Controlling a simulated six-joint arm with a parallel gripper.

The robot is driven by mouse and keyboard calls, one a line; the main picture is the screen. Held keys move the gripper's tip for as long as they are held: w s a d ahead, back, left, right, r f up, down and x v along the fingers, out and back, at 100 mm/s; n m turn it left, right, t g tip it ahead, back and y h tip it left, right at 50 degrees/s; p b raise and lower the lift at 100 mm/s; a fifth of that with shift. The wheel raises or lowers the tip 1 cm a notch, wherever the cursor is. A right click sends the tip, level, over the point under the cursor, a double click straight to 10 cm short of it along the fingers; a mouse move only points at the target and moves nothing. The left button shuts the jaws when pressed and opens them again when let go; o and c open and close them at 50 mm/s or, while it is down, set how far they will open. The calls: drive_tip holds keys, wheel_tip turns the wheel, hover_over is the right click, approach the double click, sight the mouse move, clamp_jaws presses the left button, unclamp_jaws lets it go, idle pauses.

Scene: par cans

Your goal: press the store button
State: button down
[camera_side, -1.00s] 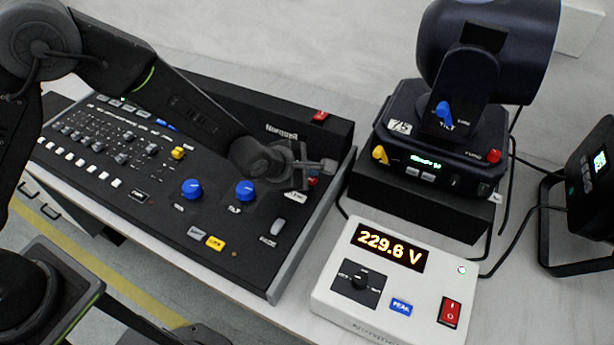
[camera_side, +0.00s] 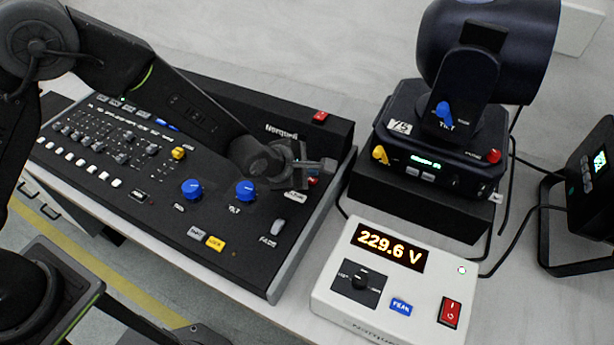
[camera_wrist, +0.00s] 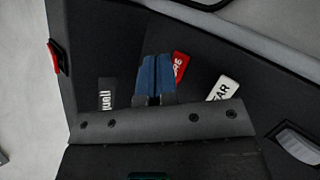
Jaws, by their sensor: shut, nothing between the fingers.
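The store button is a red key (camera_wrist: 180,66) on the black console; only the end of its white lettering, "RE", shows in the wrist view. In the side view a bit of the red key (camera_side: 313,181) shows just below my gripper (camera_side: 327,165). In the wrist view my gripper (camera_wrist: 155,76) is shut, its two blue-faced fingers side by side with nothing between them. The fingertips appear just left of the red key and partly cover its left side. I cannot tell whether they touch the console or the key.
A white key ending in "AR" (camera_wrist: 223,89) sits right of the store button. Another red switch (camera_side: 320,117) is on the console's raised back. A moving-head light (camera_side: 440,150) stands close on the right.

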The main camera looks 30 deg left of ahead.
drive_tip(key=shift+r, duration=0.4)
drive_tip(key=shift+r, duration=2.5)
